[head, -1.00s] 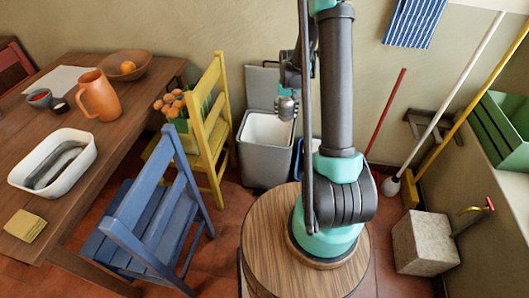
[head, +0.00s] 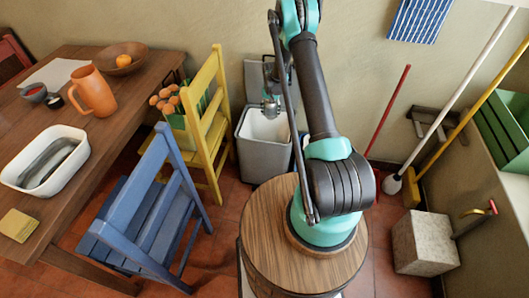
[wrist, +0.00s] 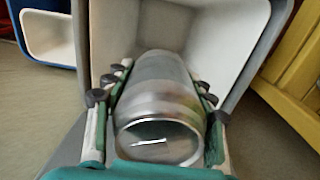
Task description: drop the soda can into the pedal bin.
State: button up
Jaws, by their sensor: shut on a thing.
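The soda can (wrist: 160,95) is a bare silver cylinder. My gripper (wrist: 158,88) is shut on it, with the green-backed fingers on both sides of the can. In the head view my gripper (head: 270,108) hangs over the mouth of the pedal bin (head: 262,160), a grey bin with a white inside and its lid raised at the back. The can is small and hard to make out there. In the wrist view the white inside of the pedal bin (wrist: 222,45) opens behind the far end of the can. How far the can is above the rim is hard to tell.
A blue bin with a white inside (wrist: 45,35) stands beside the pedal bin. A yellow chair (head: 207,130) is close on the bin's left, with a blue chair (head: 150,215) nearer. A red stick (head: 390,110) leans on the wall to the right.

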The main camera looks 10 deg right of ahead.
jog(key=shift+f, duration=2.15)
jog(key=o, duration=0.9)
jog(key=shift+c, duration=0.2)
jog(key=shift+r, duration=0.15)
notch_tip(320, 180, up, 12)
jog(key=shift+f, duration=0.15)
